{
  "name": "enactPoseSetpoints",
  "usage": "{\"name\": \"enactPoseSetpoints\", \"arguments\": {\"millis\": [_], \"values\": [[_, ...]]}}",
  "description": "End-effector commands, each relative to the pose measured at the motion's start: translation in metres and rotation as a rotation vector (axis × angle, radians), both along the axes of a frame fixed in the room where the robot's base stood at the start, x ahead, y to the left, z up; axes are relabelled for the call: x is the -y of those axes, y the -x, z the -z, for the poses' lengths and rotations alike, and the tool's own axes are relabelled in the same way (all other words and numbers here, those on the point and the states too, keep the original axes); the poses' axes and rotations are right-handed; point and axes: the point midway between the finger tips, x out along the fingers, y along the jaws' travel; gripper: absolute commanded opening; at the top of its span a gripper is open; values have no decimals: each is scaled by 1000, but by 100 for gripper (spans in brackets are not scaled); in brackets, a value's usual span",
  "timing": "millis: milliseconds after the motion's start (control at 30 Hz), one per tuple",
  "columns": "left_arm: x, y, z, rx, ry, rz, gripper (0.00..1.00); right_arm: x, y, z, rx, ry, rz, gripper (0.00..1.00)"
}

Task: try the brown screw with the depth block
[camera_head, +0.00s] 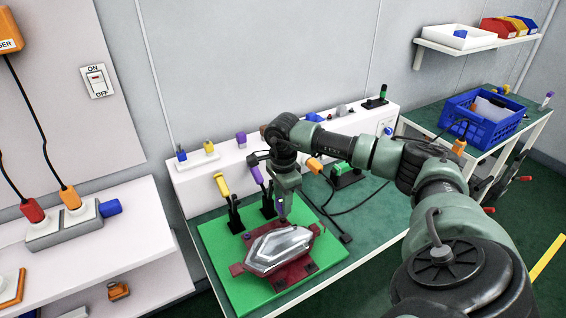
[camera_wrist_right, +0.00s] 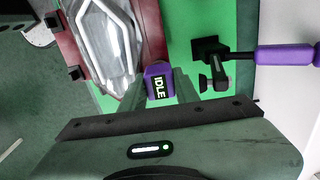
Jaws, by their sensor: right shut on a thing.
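My right gripper (camera_head: 283,208) points down at the back edge of a clear tail lamp (camera_head: 280,248). The lamp lies in a dark red fixture (camera_head: 296,276) on a green board. In the right wrist view my gripper (camera_wrist_right: 158,92) is shut on a small purple block (camera_wrist_right: 158,83) whose dark face reads IDLE. The block is beside the lamp (camera_wrist_right: 112,45) in that view; I cannot tell whether they touch. I cannot make out a brown screw, or whether the purple block is the depth block. My left gripper is not in view.
Clamps with a yellow handle (camera_head: 221,185) and a purple handle (camera_head: 257,174) stand left of my right gripper, close to it. A white ledge (camera_head: 222,172) runs behind. A blue crate (camera_head: 484,125) sits on the right table. The board's front left (camera_head: 232,288) is clear.

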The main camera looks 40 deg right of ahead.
Motion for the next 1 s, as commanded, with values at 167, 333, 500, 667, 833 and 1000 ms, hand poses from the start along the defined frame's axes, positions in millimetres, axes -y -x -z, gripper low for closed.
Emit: {"name": "enactPoseSetpoints", "arguments": {"millis": [167, 333, 500, 667, 833, 1000], "values": [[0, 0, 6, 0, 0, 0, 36, 0, 0, 8, 0, 0, 0, 0], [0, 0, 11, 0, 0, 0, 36, 0, 0, 14, 0, 0, 0, 0], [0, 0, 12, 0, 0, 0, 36, 0, 0, 16, 0, 0, 0, 0], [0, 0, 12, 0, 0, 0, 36, 0, 0, 16, 0, 0, 0, 0], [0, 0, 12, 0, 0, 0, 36, 0, 0, 16, 1, 0, 0, 0], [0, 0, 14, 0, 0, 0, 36, 0, -1, 16, 1, -1, 0, 0]]}}
